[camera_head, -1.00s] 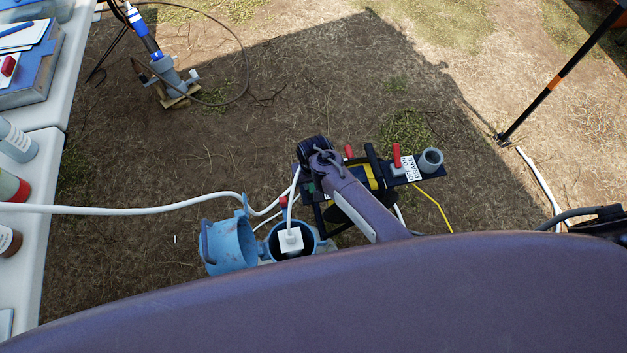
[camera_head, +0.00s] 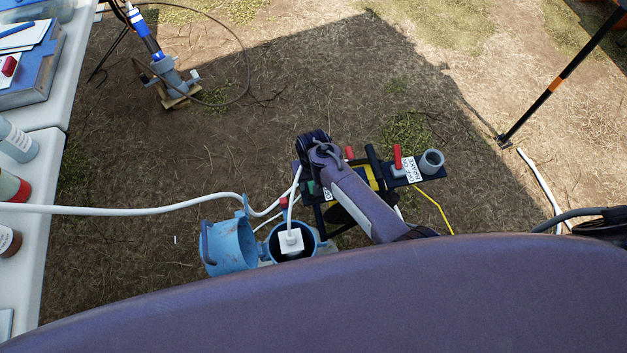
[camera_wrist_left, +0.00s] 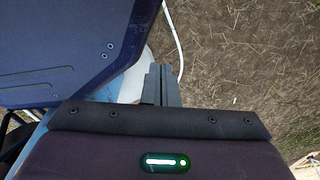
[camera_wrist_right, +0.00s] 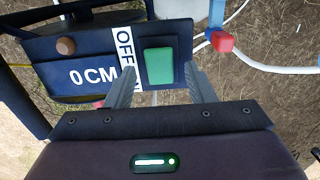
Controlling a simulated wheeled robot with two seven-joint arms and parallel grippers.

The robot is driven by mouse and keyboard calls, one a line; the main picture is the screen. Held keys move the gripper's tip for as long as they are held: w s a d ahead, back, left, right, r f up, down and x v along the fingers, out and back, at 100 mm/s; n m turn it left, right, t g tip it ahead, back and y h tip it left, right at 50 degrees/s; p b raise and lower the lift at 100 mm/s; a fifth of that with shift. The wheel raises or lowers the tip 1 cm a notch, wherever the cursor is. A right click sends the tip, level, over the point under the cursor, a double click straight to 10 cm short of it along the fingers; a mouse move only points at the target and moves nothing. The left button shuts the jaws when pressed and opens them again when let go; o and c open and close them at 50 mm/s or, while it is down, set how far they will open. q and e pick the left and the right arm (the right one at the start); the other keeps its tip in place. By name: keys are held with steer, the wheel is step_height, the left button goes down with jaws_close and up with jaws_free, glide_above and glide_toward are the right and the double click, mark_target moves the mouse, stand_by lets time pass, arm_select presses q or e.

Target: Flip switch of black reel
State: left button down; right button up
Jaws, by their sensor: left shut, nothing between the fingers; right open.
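The black reel shows in the head view as a dark frame with a yellow part (camera_head: 377,176), partly covered by my right arm. In the right wrist view its dark panel (camera_wrist_right: 70,50) carries "0 CM" and "OFF" labels, a brown knob (camera_wrist_right: 66,46) and a green rocker switch (camera_wrist_right: 159,66). My right gripper (camera_wrist_right: 161,72) is open, its fingertips on either side of the green switch. Whether they touch the panel I cannot tell. My left gripper (camera_wrist_left: 160,72) is shut and empty, away from the reel, over ground beside a pale surface.
A blue open-lidded well casing (camera_head: 230,246) with a white cap and tube stands left of the reel. A red lever (camera_head: 397,156) and grey pipe end (camera_head: 431,161) sit at the reel's right. A white table (camera_head: 45,160) lines the left edge. Ground beyond the reel is mostly clear.

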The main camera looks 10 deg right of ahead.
step_height(320, 180, up, 7)
steer(key=shift+f+p, duration=0.2)
steer(key=shift+p, duration=0.7)
arm_select(q)
steer(key=s, duration=0.3)
steer(key=s+a, duration=0.1)
steer(key=shift+s+f, duration=0.25)
steer(key=shift+s, duration=0.15)
arm_select(e)
steer(key=shift+r, duration=0.45)
